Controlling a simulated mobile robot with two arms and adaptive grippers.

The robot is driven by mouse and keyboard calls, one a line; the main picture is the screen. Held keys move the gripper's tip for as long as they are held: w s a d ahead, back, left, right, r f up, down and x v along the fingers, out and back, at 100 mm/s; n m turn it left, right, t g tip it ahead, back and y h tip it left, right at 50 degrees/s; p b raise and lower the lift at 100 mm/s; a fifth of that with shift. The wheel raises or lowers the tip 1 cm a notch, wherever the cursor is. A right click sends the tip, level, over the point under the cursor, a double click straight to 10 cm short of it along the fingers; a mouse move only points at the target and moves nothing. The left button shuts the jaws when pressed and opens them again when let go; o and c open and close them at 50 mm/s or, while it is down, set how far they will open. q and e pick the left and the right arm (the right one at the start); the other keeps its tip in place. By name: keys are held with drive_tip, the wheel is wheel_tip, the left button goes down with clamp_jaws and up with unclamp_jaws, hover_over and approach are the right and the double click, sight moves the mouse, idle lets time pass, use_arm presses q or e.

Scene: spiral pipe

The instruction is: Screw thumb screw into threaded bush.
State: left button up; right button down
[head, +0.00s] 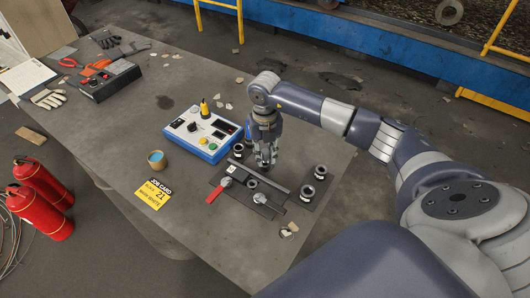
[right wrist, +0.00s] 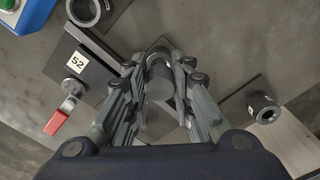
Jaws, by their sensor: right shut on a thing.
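My right gripper (head: 266,163) points down over the dark plates on the bench. In the right wrist view its fingers (right wrist: 160,95) are shut around a dark grey cylindrical part, which looks like the thumb screw (right wrist: 159,84). A dark round rim shows just beyond that part, and I cannot tell whether it is the threaded bush or whether the two touch. Other dark ring-shaped parts stand apart: one on the right (head: 320,172), one nearer (head: 307,193) and one at the left (head: 238,151). My left gripper is out of view.
A clamp with a red handle (head: 217,191) sits left of the gripper, and a silver knob (head: 260,198) is in front. Bare bench (head: 155,80) lies behind.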

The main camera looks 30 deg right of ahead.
drive_tip(key=shift+f+b, duration=0.6)
drive_tip(key=shift+f, duration=0.2)
drive_tip(key=c, duration=1.3)
unclamp_jaws()
